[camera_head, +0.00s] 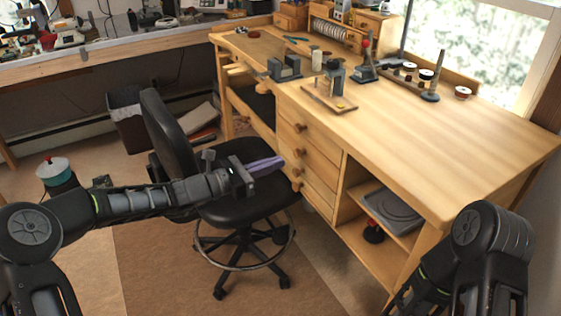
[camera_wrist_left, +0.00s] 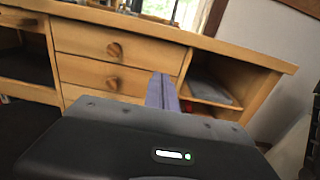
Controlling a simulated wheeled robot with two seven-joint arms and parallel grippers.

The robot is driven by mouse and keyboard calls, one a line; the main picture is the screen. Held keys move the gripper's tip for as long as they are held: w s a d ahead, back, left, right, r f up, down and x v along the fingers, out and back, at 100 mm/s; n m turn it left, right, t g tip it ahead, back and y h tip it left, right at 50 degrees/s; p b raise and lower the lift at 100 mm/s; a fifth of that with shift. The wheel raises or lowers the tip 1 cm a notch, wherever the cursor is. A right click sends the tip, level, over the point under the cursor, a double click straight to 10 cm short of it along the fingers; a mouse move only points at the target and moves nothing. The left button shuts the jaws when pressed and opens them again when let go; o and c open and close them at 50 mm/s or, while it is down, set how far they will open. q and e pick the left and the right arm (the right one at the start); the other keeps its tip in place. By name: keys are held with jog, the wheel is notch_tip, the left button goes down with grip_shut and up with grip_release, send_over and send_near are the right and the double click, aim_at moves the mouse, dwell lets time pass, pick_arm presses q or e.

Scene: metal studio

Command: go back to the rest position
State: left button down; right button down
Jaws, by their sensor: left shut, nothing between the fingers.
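My left gripper (camera_head: 266,165) reaches in from the left in the head view, above the seat of a black swivel chair. Its purple-grey fingers are together and empty, pointing at the drawer side of the wooden workbench. The same fingers show in the left wrist view (camera_wrist_left: 161,91), with the bench drawers beyond them. My right arm (camera_head: 478,255) shows at the lower right of the head view, in front of the bench. Its gripper is out of view.
The wooden workbench (camera_head: 465,140) has small tools along its back and a bare front top. The black chair (camera_head: 225,207) stands under my left arm. A dark bin (camera_head: 127,118) stands behind it. An open shelf (camera_head: 360,232) is at the bench's right.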

dwell(0.3)
pick_arm(q)
jog(key=s+a+f+m+g+y+p, duration=0.1)
jog(key=s+f+m+g+y, duration=0.15)
jog(key=s+f, duration=0.4)
jog(key=s+f+m+g+y, duration=0.1)
jog(key=s+f+m+y, duration=0.25)
jog(key=f, duration=0.65)
jog(key=s+a+f+m+g+y+p, duration=0.15)
jog(key=s+f+m, duration=0.25)
jog(key=f, duration=0.5)
jog(key=s+f+m+g+y+p, duration=0.1)
jog(key=s+m, duration=0.5)
jog(key=s, duration=0.6)
jog(key=s+f+m+g+y+p, duration=0.2)
jog(key=s+m+p, duration=0.3)
jog(key=s, duration=0.7)
jog(key=shift+s+d+f+m+g, duration=0.15)
jog(key=shift+s+f+m+g, duration=0.2)
jog(key=shift+f+m, duration=0.45)
jog(key=shift+w+y, duration=0.15)
jog(key=shift+y, duration=0.1)
